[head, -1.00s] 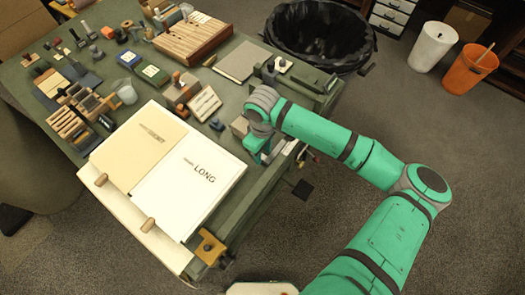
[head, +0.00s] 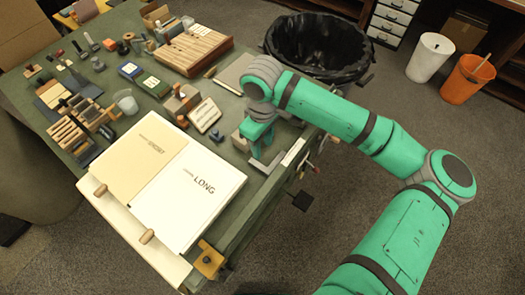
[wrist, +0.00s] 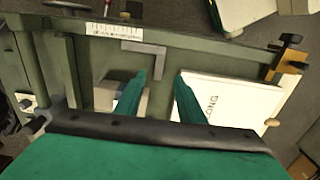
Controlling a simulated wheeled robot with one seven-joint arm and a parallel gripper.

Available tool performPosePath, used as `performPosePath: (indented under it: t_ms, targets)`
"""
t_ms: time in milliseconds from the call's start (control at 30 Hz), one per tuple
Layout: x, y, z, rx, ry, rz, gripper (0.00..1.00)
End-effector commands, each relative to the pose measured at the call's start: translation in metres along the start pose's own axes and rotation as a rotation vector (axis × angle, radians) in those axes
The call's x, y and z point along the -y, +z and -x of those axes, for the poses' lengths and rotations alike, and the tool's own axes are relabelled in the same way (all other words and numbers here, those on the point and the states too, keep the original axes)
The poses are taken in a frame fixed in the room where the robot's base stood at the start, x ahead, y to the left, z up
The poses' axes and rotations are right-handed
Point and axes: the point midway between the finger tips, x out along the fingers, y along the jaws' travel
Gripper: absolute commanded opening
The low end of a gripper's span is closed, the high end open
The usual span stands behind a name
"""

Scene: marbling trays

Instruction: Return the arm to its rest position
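My teal arm reaches in from the right in the head view. My gripper (head: 257,146) hangs above the right edge of the green table (head: 222,140), beside the white LONG sheet (head: 195,190). In the wrist view my gripper (wrist: 160,85) shows two teal fingers standing apart, with nothing seen between them but the table below. A small pale block lies below and beside the left finger in that view. The white sheet (wrist: 240,95) lies past the right finger.
A tan sheet (head: 140,160) lies beside the white one. A black-lined bin (head: 318,45) stands behind the table. A white bin (head: 430,57) and an orange bin (head: 465,80) stand on the floor. Tools and blocks crowd the table's left and far side.

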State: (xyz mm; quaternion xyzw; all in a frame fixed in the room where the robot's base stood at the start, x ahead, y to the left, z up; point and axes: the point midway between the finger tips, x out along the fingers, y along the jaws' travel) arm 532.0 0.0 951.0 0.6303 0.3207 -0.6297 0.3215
Motion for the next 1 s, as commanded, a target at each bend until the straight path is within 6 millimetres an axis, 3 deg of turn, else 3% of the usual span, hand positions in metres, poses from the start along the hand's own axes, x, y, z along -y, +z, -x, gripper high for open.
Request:
performPosePath:
  t_ms: [200, 767, 867, 1000]
  targets:
    - [0.000, 0.000, 0.011, 0.000, 0.001, 0.000, 0.36]
    - [-0.002, 0.002, 0.009, -0.001, 0.001, -0.006, 0.36]
    - [-0.009, 0.013, -0.001, -0.010, 0.008, -0.031, 0.36]
    - [-0.030, 0.048, -0.031, -0.042, 0.034, -0.103, 0.36]
